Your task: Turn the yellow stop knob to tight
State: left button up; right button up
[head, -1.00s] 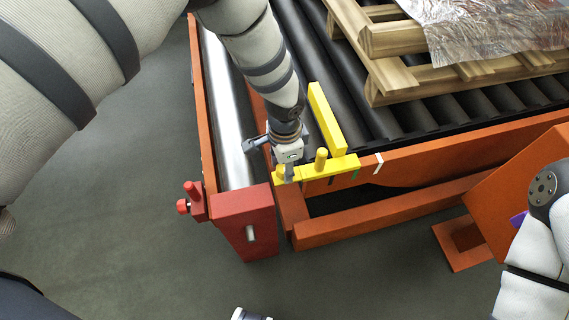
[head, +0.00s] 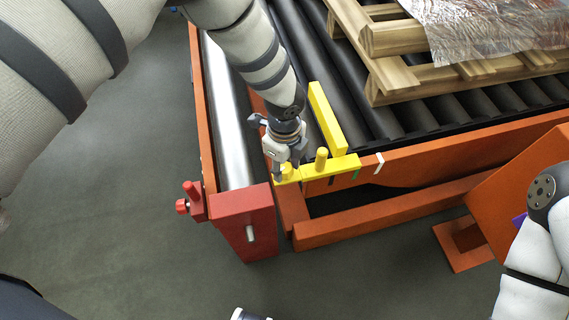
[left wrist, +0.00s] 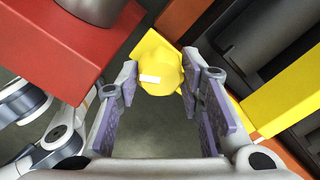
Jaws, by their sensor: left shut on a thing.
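The yellow stop knob (head: 289,175) sits at the left end of a yellow bar (head: 335,167) on the orange frame's near edge. In the left wrist view the knob (left wrist: 160,68) is a rounded yellow piece with a short white mark on its face. My left gripper (head: 286,168) comes down over the knob from above. Its two fingertips (left wrist: 157,75) are closed on the knob's sides. The fingers partly hide the knob in the head view.
A yellow upright plate (head: 327,118) and a yellow peg (head: 321,159) stand close to the gripper. Black, green and white marks (head: 379,163) lie along the frame. A red end block (head: 242,218) is at the left. Black rollers carry a wooden pallet (head: 385,75).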

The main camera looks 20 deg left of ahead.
aim_at(284, 167)
pick_arm(q)
jog(key=m, duration=0.5)
jog(key=shift+m+b, duration=0.3)
jog(key=shift+w+m, duration=0.1)
jog(key=shift+m, duration=0.2)
jog(key=o, duration=0.9)
notch_tip(284, 167, up, 12)
